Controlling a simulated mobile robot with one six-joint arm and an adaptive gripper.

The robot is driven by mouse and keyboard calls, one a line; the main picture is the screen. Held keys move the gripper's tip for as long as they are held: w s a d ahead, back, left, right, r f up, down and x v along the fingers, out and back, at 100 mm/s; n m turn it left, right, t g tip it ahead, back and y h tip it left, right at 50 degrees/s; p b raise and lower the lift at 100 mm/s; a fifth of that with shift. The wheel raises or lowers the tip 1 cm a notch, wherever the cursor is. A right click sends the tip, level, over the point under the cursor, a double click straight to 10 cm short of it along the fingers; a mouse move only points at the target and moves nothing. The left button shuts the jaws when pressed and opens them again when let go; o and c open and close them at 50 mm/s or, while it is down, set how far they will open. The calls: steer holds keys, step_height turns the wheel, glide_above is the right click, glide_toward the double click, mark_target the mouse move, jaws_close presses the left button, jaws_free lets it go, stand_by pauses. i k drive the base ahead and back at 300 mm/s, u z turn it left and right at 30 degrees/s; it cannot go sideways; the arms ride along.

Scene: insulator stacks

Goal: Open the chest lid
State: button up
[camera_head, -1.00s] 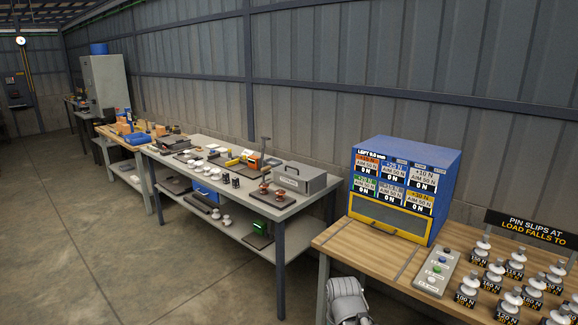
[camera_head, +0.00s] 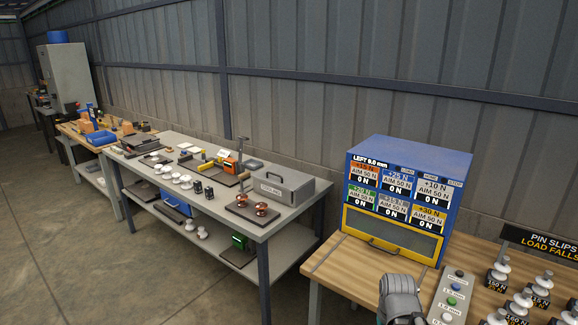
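A grey metal box with a handle and a label on its front (camera_head: 275,189) stands at the right end of the grey workbench's top; it looks like the chest. Its lid looks shut. A rounded grey part of my own arm shows at the bottom edge, right of centre, far from the box. My gripper's fingers are not in view.
The grey workbench (camera_head: 287,221) also holds a board with copper-coloured insulators (camera_head: 251,208), white insulators and tools. The nearer wooden bench (camera_head: 347,266) holds a blue display cabinet (camera_head: 455,168), a button panel (camera_head: 452,295) and labelled insulators. Floor at left is clear.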

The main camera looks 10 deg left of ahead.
mark_target(278, 182)
steer(key=u, duration=0.05)
steer(key=i, duration=1.5)
steer(key=u, duration=0.75)
